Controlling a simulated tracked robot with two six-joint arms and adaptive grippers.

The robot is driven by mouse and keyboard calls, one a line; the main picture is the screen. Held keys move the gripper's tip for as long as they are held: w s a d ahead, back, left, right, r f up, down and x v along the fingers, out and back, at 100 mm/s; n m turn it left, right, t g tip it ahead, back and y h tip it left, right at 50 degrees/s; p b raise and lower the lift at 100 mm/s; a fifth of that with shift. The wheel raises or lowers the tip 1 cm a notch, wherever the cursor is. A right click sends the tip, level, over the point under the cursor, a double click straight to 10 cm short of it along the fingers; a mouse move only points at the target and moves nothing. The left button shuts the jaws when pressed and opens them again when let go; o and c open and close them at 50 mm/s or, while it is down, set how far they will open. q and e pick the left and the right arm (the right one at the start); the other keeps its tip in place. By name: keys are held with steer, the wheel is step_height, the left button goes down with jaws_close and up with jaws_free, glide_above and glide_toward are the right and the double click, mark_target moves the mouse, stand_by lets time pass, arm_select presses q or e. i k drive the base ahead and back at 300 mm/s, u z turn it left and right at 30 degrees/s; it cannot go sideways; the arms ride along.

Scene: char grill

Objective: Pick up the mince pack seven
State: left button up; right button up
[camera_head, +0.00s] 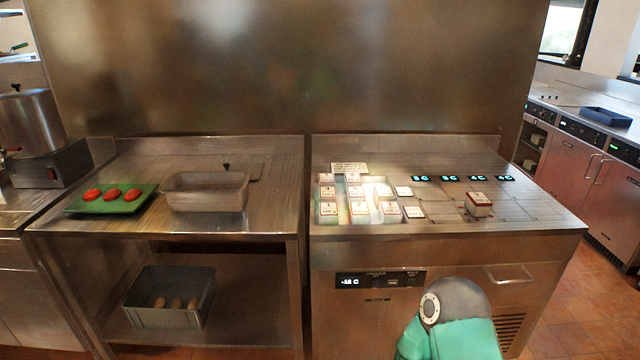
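Several mince packs with white, red-edged labels stand in rows in the open well (371,215) of the steel freezer counter on the right. A front-left pack (328,210), a front-middle pack (359,209) and a front-right pack (389,209) show there. One more boxy pack (478,205) stands apart on the counter top to the right. The label numbers are too small to tell which pack is number seven. Neither gripper is in view. Only a rounded grey and teal part of my own arm shows at the bottom, in front of the counter.
Two pale flat labels or lids lie right of the well, the nearer one (414,212) by the front. On the left table stand a steel pan (205,192) and a green tray (90,205) with red patties. A grey crate (168,297) sits below.

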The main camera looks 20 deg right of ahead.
mark_target(325, 179)
steer(key=u, duration=0.2)
steer(key=i, duration=1.4)
steer(key=z, duration=0.25)
